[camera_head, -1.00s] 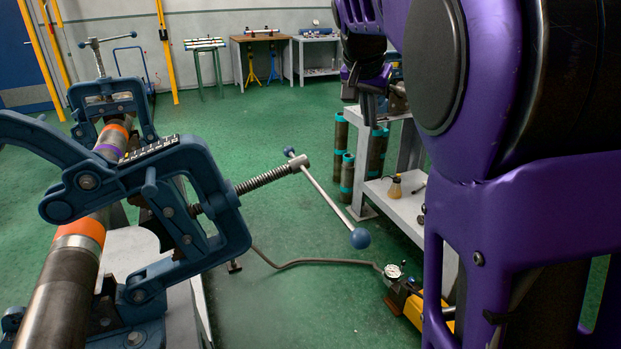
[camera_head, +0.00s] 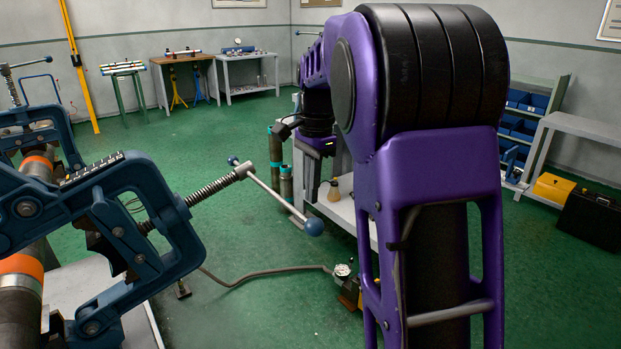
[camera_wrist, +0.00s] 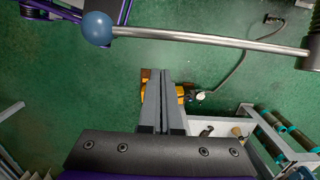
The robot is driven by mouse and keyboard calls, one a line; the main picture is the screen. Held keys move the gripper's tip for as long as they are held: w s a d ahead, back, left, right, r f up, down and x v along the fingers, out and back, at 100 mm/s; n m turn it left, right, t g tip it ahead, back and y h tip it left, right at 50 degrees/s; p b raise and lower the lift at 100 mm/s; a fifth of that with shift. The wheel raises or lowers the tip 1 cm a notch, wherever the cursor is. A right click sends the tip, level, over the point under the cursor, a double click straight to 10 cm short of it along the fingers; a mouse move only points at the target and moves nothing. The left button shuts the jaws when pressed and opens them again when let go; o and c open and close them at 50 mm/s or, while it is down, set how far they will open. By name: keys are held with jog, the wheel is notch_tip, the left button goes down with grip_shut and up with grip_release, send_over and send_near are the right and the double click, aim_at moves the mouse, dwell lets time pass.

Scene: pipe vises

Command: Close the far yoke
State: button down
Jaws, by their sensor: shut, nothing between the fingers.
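The far yoke (camera_head: 38,132) is a dark blue frame at the left edge of the head view. It stands roughly upright over the pipe (camera_head: 38,165), its screw and T-handle on top; its latch is too small to judge. The near yoke (camera_head: 178,235) leans over to the right, its screw (camera_head: 212,188) and T-bar (camera_head: 275,197) pointing out over the floor. In the wrist view a blue ball (camera_wrist: 97,28) and steel bar (camera_wrist: 200,38) cross beyond my gripper (camera_wrist: 163,72). My gripper's fingers are together, empty and apart from the bar. In the head view the fingers cannot be made out.
A grey shelf stand (camera_head: 345,205) with teal-banded pipes (camera_head: 276,150) stands behind my arm. A yellow pump (camera_head: 350,292) with a hose (camera_head: 265,273) lies on the floor. Benches (camera_head: 247,75) line the back wall.

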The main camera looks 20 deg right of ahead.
jog(key=a, duration=0.1)
jog(key=a+f, duration=0.1)
jog(key=s+a, duration=0.1)
jog(key=shift+a+f+b, duration=0.1)
jog(key=shift+f+b, duration=0.2)
jog(key=shift+b, duration=0.05)
jog(key=shift+r, duration=0.1)
